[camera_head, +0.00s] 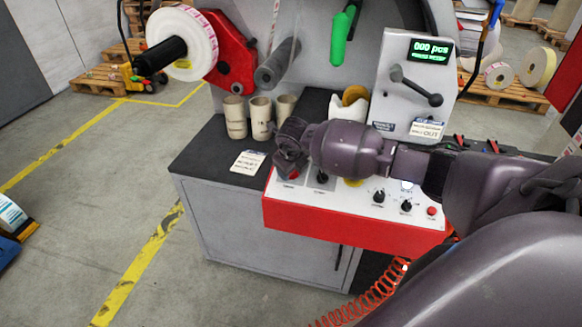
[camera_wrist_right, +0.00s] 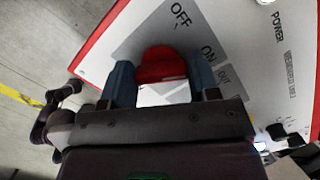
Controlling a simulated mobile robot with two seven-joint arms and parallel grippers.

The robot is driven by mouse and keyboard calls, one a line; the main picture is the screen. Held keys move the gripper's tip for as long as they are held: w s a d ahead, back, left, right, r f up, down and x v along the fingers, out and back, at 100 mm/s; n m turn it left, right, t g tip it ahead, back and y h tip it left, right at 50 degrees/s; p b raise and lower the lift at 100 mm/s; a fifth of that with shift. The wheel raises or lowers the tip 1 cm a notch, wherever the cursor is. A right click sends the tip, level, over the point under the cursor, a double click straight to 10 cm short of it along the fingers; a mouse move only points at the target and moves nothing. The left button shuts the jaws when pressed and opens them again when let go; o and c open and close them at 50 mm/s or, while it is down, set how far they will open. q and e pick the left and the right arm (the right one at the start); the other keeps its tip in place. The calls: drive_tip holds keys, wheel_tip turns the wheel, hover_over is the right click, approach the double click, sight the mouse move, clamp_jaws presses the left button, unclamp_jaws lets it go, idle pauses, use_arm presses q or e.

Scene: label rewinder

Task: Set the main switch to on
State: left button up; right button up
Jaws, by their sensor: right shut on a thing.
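The main switch is a red knob (camera_wrist_right: 161,64) on a grey plate (camera_wrist_right: 150,38) marked OFF and ON, in the right wrist view. My right gripper (camera_wrist_right: 162,82) has its two blue fingers on either side of the knob and is shut on it. OFF is printed above the knob and ON to its right. I cannot tell which mark the knob points at. In the head view my right gripper (camera_head: 289,152) reaches down to the left end of the white control panel (camera_head: 340,197) and hides most of the switch. My left gripper is not in view.
Black knobs (camera_head: 379,196) and a red button (camera_head: 431,211) sit further right on the panel. Cardboard cores (camera_head: 235,117) stand behind my right gripper. A counter (camera_head: 432,50) with a lit green display and a black lever stands at the back right.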

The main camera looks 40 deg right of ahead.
drive_tip(key=o, duration=0.9)
drive_tip(key=v, duration=1.1)
drive_tip(key=shift+w, duration=0.1)
